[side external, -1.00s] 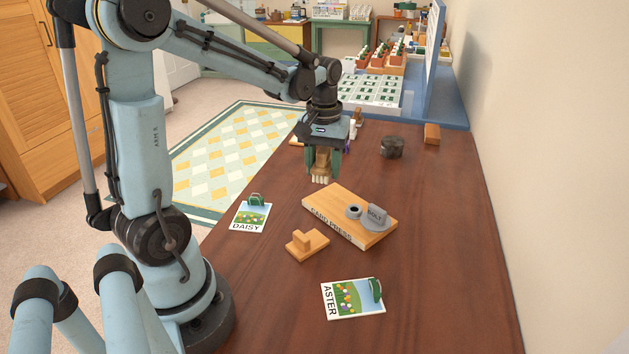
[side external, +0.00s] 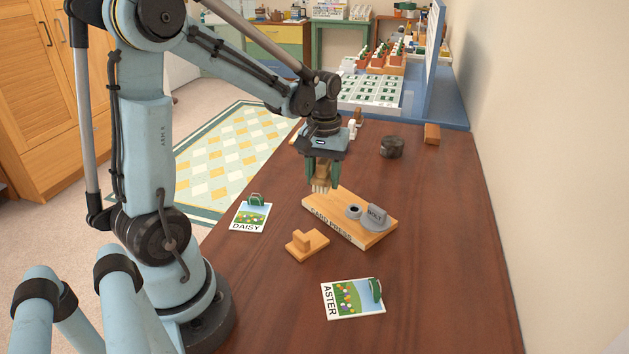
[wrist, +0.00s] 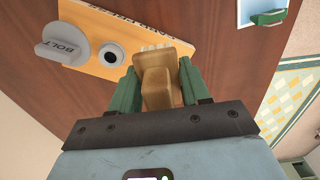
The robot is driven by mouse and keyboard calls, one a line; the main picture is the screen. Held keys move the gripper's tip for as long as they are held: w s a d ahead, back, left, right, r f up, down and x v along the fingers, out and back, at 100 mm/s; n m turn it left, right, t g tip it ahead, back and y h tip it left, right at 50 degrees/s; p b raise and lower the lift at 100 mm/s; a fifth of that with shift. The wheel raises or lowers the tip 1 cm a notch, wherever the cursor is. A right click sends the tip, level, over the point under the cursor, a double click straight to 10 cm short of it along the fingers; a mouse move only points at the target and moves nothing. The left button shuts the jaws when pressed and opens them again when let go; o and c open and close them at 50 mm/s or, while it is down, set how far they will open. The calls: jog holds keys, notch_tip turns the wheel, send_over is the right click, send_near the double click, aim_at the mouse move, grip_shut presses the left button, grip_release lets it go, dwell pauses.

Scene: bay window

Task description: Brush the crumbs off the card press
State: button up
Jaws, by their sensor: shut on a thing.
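The card press (side external: 334,201) is a light wooden board lettered CARD PRESS on the dark table. A grey ring (side external: 354,211) and a grey knob marked BOLT (side external: 376,216) sit on it; the press also shows in the wrist view (wrist: 92,22). My gripper (side external: 322,171) is shut on a wooden brush (wrist: 158,80) with pale bristles (side external: 320,188) pointing down. The bristles are at the far left corner of the press; I cannot tell whether they touch it. I can make out no crumbs.
A DAISY card (side external: 250,217) lies left of the press, an ASTER card (side external: 352,299) nearer the camera. A small wooden block piece (side external: 307,244) stands in front of the press. A dark round object (side external: 392,147) and wooden block (side external: 432,134) are behind. The table's right side is clear.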

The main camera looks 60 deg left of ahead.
aim_at(322, 206)
jog(key=shift+w+f, duration=0.15)
jog(key=shift+f, duration=2.65)
jog(key=shift+w+a+r, duration=0.15)
jog(key=shift+w+a, duration=0.05)
jog(key=shift+w, duration=0.6)
jog(key=shift+w+a, duration=0.2)
jog(key=shift+w, duration=0.65)
jog(key=shift+w+a, duration=0.15)
jog(key=shift+w, duration=0.7)
jog(key=shift+w+a, duration=0.2)
jog(key=shift+w, duration=0.65)
jog(key=shift+s+d, duration=0.25)
jog(key=shift+s, duration=0.95)
jog(key=shift+s+d, duration=0.25)
jog(key=shift+s, duration=0.85)
jog(key=shift+s+d, duration=0.25)
jog(key=shift+s, duration=0.85)
jog(key=shift+s+r, duration=0.15)
jog(key=shift+r, duration=3.65)
